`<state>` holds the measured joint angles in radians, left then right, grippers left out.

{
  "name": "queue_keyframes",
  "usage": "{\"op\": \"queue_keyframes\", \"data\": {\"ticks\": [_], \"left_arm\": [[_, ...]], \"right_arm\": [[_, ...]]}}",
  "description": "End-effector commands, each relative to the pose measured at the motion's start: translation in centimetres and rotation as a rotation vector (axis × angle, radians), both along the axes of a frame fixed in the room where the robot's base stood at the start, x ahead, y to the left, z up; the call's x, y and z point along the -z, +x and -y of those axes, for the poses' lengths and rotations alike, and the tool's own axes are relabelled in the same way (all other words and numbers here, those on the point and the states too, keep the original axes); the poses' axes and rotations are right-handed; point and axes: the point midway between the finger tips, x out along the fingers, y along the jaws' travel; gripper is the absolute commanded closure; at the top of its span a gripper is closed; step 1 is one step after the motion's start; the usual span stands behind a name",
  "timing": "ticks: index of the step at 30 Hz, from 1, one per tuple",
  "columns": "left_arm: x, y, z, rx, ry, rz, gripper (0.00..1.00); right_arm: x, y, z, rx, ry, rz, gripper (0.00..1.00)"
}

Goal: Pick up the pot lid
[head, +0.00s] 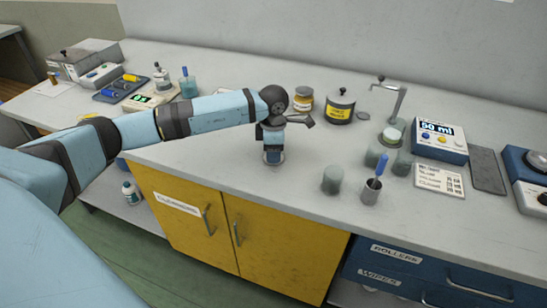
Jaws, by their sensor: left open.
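The pot lid (342,99) is dark grey with a small round knob on top. It sits on a dark pot (339,114) with a yellow label, toward the back of the grey bench. My left gripper (273,158) hangs from the wrist, left of the pot and nearer the bench's front edge. It is open, apart from the lid, and I see nothing held in it. Its fingers are small and partly hidden by the wrist. My right gripper is not in view.
An amber jar (301,101) stands close left of the pot, and a metal stand (396,103) stands to its right. The bench between my left gripper and these is mostly clear.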

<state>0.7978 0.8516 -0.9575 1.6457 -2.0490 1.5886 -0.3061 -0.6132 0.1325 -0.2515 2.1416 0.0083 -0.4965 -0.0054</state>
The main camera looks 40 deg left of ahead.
Motion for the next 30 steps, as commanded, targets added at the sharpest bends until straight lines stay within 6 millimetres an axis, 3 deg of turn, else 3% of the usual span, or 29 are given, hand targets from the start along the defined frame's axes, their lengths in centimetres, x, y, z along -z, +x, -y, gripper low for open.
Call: {"op": "queue_keyframes", "data": {"ticks": [4,10,23,30], "left_arm": [[-0.1,0.0,0.0,0.0,-0.001,0.001,0.54],[-0.1,0.0,0.0,0.001,-0.001,0.001,1.0],[-0.3,0.0,0.0,0.001,0.0,0.001,1.0],[-2.9,0.1,0.0,0.001,-0.001,0.004,1.0]], "right_arm": [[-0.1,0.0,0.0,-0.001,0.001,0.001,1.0],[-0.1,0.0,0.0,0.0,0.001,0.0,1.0],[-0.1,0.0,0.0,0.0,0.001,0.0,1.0],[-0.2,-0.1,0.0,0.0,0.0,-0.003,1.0]]}}
